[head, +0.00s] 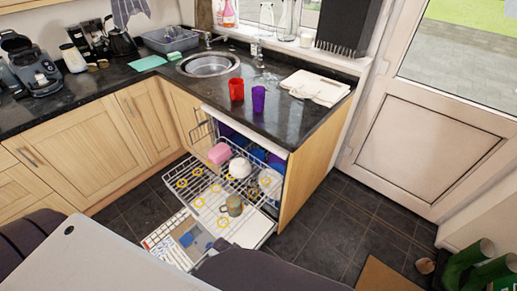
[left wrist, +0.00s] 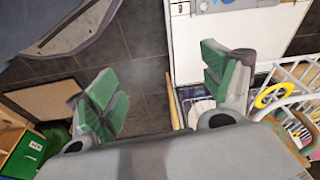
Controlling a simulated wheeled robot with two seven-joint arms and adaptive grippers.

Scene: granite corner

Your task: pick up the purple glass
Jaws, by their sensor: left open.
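The purple glass (head: 258,99) stands upright on the dark granite worktop, just right of a red glass (head: 236,89). It is in the head view only. My left gripper (left wrist: 160,82) shows in the left wrist view with its two green-padded fingers spread wide and nothing between them. It is low over the dark tiled floor, beside the dishwasher, well away from the purple glass. My right gripper is in neither view.
The open dishwasher (head: 279,202) has its racks pulled out, with a mug (head: 234,206) and other dishes. A sink (head: 208,64) lies behind the glasses. White cloths (head: 316,87) lie to their right.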

